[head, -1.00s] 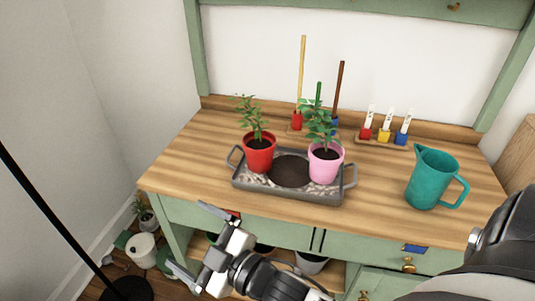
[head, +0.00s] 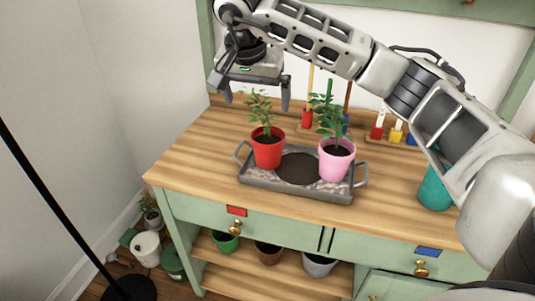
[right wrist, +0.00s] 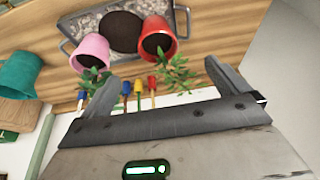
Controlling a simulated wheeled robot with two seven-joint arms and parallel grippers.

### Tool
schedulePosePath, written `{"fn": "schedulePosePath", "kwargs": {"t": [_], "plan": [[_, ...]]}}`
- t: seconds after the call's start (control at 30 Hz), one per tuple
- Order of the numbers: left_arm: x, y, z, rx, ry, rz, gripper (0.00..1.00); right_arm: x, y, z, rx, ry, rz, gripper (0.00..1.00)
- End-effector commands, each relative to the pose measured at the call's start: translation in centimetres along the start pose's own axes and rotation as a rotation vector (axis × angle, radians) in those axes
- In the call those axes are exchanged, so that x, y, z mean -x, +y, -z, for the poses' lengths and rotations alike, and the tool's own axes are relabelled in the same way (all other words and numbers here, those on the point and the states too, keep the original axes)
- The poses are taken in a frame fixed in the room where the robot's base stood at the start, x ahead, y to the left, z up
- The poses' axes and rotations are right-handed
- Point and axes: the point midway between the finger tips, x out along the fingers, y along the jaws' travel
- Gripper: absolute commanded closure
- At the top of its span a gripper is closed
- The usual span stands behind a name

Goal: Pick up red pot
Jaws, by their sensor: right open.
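The red pot (head: 268,153) holds a green plant and stands upright at the left end of a grey metal tray (head: 295,190) on the wooden bench top. In the right wrist view the red pot (right wrist: 157,35) shows near the top, its plant reaching toward the jaws. My right gripper (head: 256,102) is open and empty, above the red pot, with its fingers pointing down on either side of the plant's top. It also shows in the right wrist view (right wrist: 165,85). The fingers are apart from the pot. My left gripper is not in view.
A pink pot (head: 337,160) with a plant stands at the tray's right end, with a dark soil patch (head: 298,168) between. A teal jug (head: 436,190) stands right, partly behind my arm. Small tools stand at the back. The bench's left front is clear.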

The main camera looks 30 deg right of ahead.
Motion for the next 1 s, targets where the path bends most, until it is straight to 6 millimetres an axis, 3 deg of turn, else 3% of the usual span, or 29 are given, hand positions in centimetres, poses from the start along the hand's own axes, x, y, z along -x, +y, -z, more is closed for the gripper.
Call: {"fn": "schedulePosePath", "kwargs": {"t": [0.13, 0.5, 0.77, 1.0], "plan": [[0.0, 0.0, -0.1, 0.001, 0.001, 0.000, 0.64, -1.6, 0.7, 0.8, -0.001, 0.023, -0.025, 0.01], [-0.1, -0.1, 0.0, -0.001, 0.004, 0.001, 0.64, -8.9, 0.7, 0.9, -0.001, 0.020, -0.019, 0.01], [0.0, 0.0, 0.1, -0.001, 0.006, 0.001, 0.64, -10.8, 0.7, 1.0, -0.001, 0.021, -0.018, 0.01], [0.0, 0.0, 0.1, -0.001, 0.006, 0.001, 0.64, -14.3, 0.9, 1.4, 0.000, 0.019, -0.018, 0.01]]}}
